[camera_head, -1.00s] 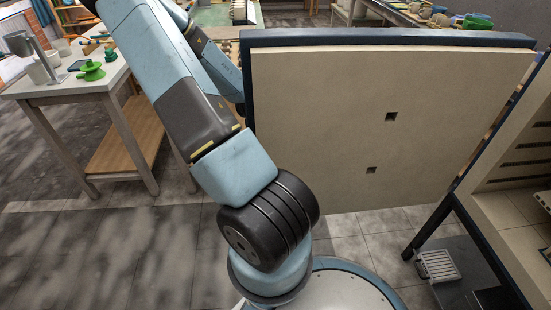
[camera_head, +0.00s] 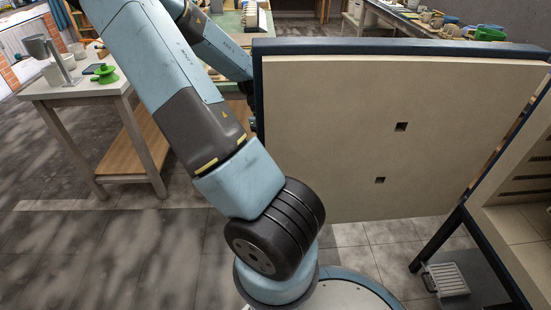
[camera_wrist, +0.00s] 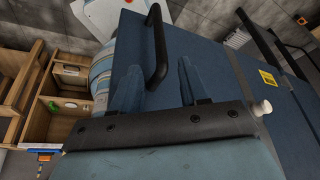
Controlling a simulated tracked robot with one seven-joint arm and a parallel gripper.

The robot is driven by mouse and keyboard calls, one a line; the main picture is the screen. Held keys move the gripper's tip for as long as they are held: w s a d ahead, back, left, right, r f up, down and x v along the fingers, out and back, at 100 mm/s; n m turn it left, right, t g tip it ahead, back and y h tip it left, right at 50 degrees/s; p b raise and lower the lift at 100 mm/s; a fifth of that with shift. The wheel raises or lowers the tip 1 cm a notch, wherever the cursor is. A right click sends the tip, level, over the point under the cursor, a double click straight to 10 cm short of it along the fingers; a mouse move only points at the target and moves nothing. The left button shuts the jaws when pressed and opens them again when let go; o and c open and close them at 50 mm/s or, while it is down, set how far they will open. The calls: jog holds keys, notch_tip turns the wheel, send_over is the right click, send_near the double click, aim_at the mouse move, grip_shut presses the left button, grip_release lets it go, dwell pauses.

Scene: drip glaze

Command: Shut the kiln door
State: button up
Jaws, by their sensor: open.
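The kiln door (camera_head: 330,120) stands wide open in the head view, its pale inner face and two small square holes toward me. Its right edge meets the kiln body (camera_head: 520,215). In the wrist view the door's dark blue outer face (camera_wrist: 222,85) fills the middle, with a black bar handle (camera_wrist: 157,45) on it. My gripper (camera_wrist: 155,82) is open, its two blue fingers pointing toward that face near the handle. I cannot tell whether the fingers touch the door. In the head view the gripper is hidden behind the door.
A white-topped table (camera_head: 85,85) with a green item (camera_head: 104,74) and cups stands at the left. A bench (camera_head: 420,22) with pottery lies behind the door. A wooden shelf unit (camera_wrist: 58,90) shows in the wrist view. Grey floor at the left is clear.

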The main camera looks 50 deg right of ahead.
jog(key=shift+v, duration=2.05)
